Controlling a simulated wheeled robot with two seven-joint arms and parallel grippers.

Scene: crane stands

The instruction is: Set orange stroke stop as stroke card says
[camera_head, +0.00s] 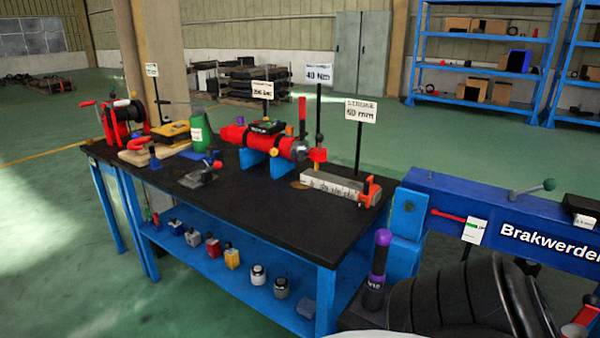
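The orange stroke stop (370,189) sits at the right end of a grey scale bar (338,188), which lies near the right end of the black-topped bench. The bar's front face carries small numbers that are too small to read surely. The stroke card (362,112) stands on a black post behind the bar. It reads "STROKE" above a value in mm that looks like 60, though the first digit is not fully clear.
The black bench top (250,213) also holds a red cylinder (265,143), a green bottle (199,130), a reel (125,125) and other cards. Several small blocks stand on the blue lower shelf (215,268). A blue beam (505,220) and a purple-capped bottle (378,265) stand at the right.

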